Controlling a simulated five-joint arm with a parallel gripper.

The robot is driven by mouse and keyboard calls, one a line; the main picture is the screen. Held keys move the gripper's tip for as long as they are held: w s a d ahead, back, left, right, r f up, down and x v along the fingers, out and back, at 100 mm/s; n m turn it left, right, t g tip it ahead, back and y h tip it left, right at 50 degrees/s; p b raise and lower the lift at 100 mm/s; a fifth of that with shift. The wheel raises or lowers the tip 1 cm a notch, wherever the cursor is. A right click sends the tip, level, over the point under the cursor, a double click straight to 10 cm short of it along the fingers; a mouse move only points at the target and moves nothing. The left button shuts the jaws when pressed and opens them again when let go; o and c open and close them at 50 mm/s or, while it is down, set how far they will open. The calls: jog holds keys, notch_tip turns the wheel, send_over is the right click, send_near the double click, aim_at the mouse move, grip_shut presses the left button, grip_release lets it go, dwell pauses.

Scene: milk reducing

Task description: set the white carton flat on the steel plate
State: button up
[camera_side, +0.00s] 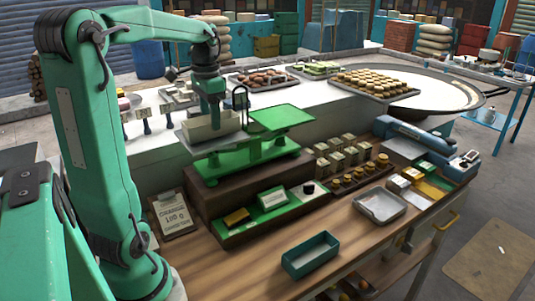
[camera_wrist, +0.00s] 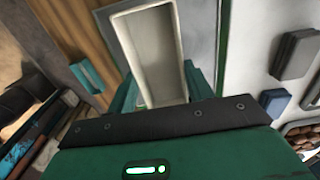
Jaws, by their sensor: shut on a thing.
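The white carton (camera_side: 200,131) is a pale, open-topped box at the left pan of the green balance scale (camera_side: 240,160). My gripper (camera_side: 213,113) comes down from above and is shut on it. In the wrist view the carton (camera_wrist: 152,50) sits between the green fingers, with its hollow inside facing the camera. The grey steel plate (camera_side: 190,149) is the scale's left pan, directly under the carton. It also shows beside the carton in the wrist view (camera_wrist: 203,35). I cannot tell whether the carton touches the plate. Its underside is hidden.
The scale's green right pan (camera_side: 281,117) is empty and close to my gripper. Small blocks (camera_side: 340,152) and brass weights stand to the right. A teal tray (camera_side: 310,255) and a metal tray (camera_side: 379,205) lie on the wooden bench.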

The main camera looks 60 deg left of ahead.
jog(key=shift+f, duration=0.25)
jog(key=shift+f, duration=0.15)
jog(key=o, duration=0.9)
jog(key=shift+o, duration=0.2)
notch_tip(320, 180, up, 12)
jog(key=shift+r, duration=0.2)
jog(key=shift+d, duration=0.1)
dwell(0.5)
